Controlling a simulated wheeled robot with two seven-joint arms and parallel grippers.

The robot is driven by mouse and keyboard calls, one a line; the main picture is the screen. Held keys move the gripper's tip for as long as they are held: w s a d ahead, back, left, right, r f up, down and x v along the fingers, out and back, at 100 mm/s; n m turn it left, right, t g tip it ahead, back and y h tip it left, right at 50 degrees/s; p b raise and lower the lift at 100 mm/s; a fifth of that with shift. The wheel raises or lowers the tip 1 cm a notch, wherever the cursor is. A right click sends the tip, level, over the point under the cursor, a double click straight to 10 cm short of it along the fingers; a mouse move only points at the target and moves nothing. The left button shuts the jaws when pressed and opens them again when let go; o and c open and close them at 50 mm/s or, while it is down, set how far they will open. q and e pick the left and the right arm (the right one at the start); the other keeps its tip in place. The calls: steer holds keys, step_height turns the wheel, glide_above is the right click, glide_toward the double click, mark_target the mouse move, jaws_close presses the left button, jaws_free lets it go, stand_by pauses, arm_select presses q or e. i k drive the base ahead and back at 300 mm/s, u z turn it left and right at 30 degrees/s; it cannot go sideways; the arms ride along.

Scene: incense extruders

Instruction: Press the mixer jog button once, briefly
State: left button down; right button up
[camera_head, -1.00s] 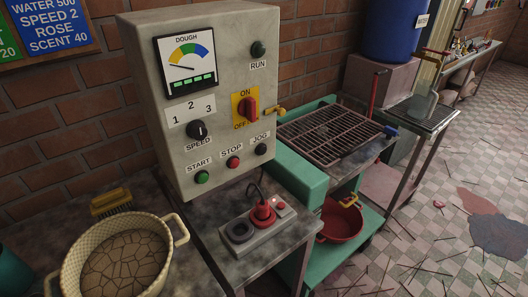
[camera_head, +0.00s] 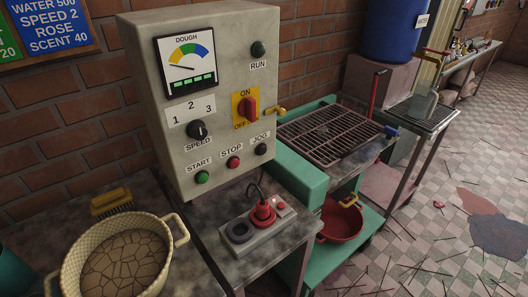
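The mixer control box (camera_head: 214,95) is a grey cabinet standing on a worn metal table against the brick wall. The black jog button (camera_head: 261,149) is at the lower right of its face, under the JOG label. The red stop button (camera_head: 233,162) and green start button (camera_head: 201,177) are to its left. A red ON/OFF switch (camera_head: 246,108) on a yellow plate is above it. The dough gauge (camera_head: 186,66) has its needle in the left part of the dial. The RUN lamp (camera_head: 258,48) looks dark green. Neither of my grippers shows.
A red plug (camera_head: 263,214) with a black cable sits in a grey socket block (camera_head: 240,231) on the table below the buttons. A cream basin (camera_head: 70,262) of cracked dough and a yellow brush (camera_head: 111,202) are at the left. A teal machine with a metal grate (camera_head: 328,134) stands right of the box.

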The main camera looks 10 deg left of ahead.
mark_target(262, 150)
steer(key=k, duration=1.35)
steer(key=z, duration=0.35)
steer(key=i, duration=0.45)
steer(key=z, duration=0.8)
steer(key=i, duration=0.95)
steer(key=u, duration=0.85)
steer(key=i, duration=0.65)
steer(key=u, duration=0.65)
